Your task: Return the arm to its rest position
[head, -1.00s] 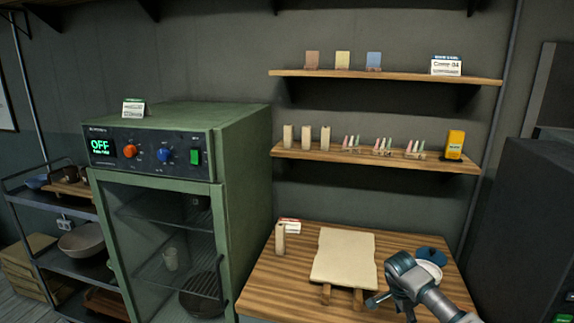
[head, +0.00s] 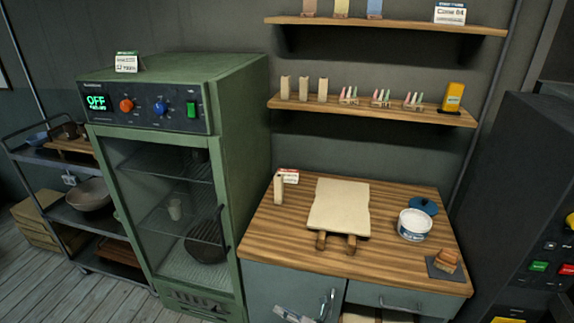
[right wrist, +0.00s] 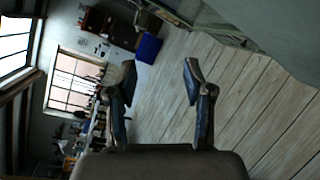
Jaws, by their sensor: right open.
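My right gripper shows in the right wrist view (right wrist: 158,78), with its two fingers wide apart and nothing between them. Behind the fingers are a plank floor and a room seen at a tilt. My left gripper is in neither view.
The wooden worktop (head: 270,235) bears a cream slab (head: 338,205), a white tub (head: 413,225), a blue lid (head: 424,206) and a sponge-like block (head: 446,262). A green kiln cabinet (head: 240,150) stands left; a dark machine (head: 515,200) stands right. Shelves hang above.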

